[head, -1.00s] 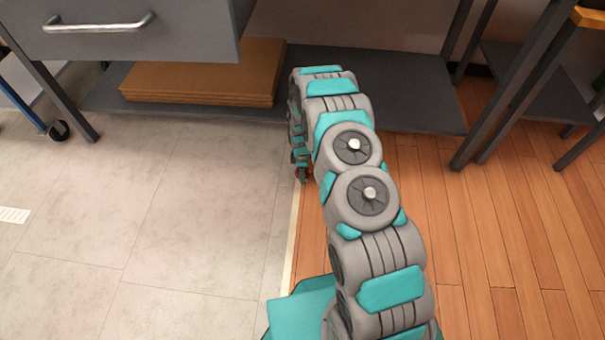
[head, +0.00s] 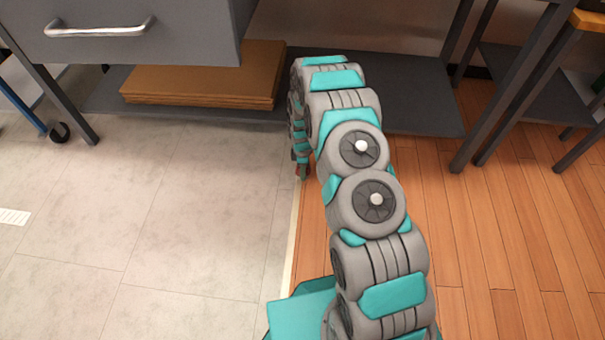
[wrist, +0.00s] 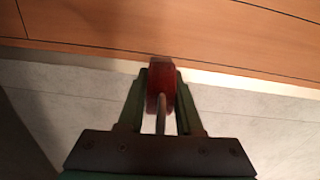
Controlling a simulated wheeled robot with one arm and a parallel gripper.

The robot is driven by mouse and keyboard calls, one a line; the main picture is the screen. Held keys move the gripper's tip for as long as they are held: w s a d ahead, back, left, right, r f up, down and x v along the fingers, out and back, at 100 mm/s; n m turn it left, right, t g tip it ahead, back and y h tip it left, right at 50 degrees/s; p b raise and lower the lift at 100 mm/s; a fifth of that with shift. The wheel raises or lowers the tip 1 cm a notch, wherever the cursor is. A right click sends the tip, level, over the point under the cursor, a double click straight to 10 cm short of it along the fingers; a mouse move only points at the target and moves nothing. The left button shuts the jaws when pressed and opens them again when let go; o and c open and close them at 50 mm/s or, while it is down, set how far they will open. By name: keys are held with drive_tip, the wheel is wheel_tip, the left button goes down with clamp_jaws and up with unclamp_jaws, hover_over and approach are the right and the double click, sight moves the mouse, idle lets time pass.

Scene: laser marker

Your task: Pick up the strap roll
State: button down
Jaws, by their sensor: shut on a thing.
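The strap roll (wrist: 160,84) shows in the wrist view as a small dark red piece, with a thin greyish part running back toward the palm. My gripper (wrist: 161,80) is shut on it, with one green finger on each side. In the head view my gripper (head: 302,172) points down near the seam between the tile and the wood floor. The roll is too small and too covered there to make out clearly. In the wrist view the floor lies beyond the fingertips. I cannot tell how high the roll is above it.
A grey workbench with a drawer (head: 140,30) stands ahead at the left. Its low shelf (head: 400,110) holds flat brown cardboard sheets (head: 200,82). Dark table legs (head: 510,95) stand at the right. Open tile floor (head: 130,210) lies at the left and wood floor (head: 480,240) at the right.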

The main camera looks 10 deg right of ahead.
drive_tip(key=s+d, duration=0.1)
drive_tip(key=s, duration=0.4)
drive_tip(key=s+d, duration=0.1)
drive_tip(key=s, duration=0.4)
drive_tip(key=s+d+r, duration=0.1)
drive_tip(key=s, duration=0.4)
drive_tip(key=shift+s+d+r+p, duration=0.1)
drive_tip(key=shift+d+p, duration=0.05)
drive_tip(key=shift+p, duration=0.15)
